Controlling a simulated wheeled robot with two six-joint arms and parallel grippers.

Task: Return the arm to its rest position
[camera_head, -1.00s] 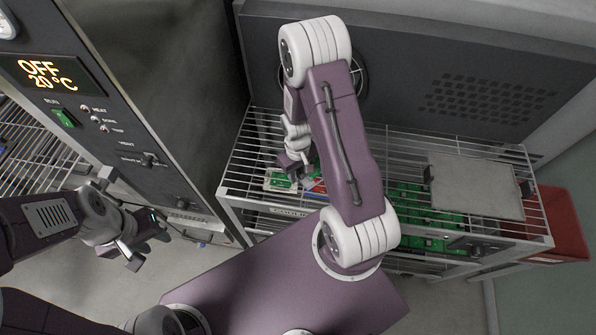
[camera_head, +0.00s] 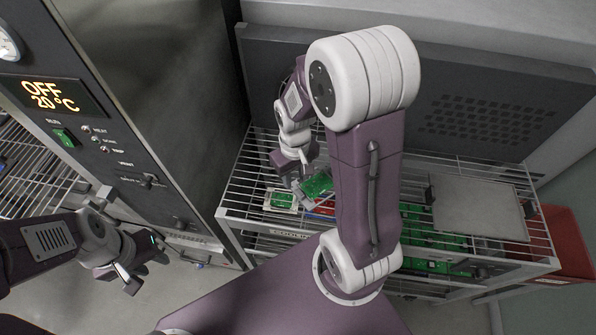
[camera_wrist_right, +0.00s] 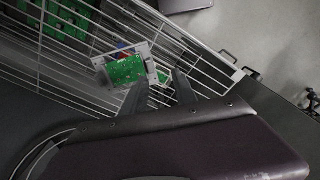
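My right gripper (camera_head: 299,178) hangs over the left part of the wire rack in the head view, partly hidden by my right arm. In the right wrist view its two fingers (camera_wrist_right: 160,80) are spread apart with nothing gripped between them. In the head view, green boards lie below (camera_head: 283,200) and beside (camera_head: 318,184) the right gripper. My left gripper (camera_head: 147,270) is open and empty, in front of the oven panel.
The wire rack (camera_head: 232,214) spans the middle, with more green boards (camera_head: 425,240) and a grey plate (camera_head: 478,208) at the right. A red bin (camera_head: 568,240) stands at the rack's right end. The oven panel (camera_head: 90,130) with its lit display is at left.

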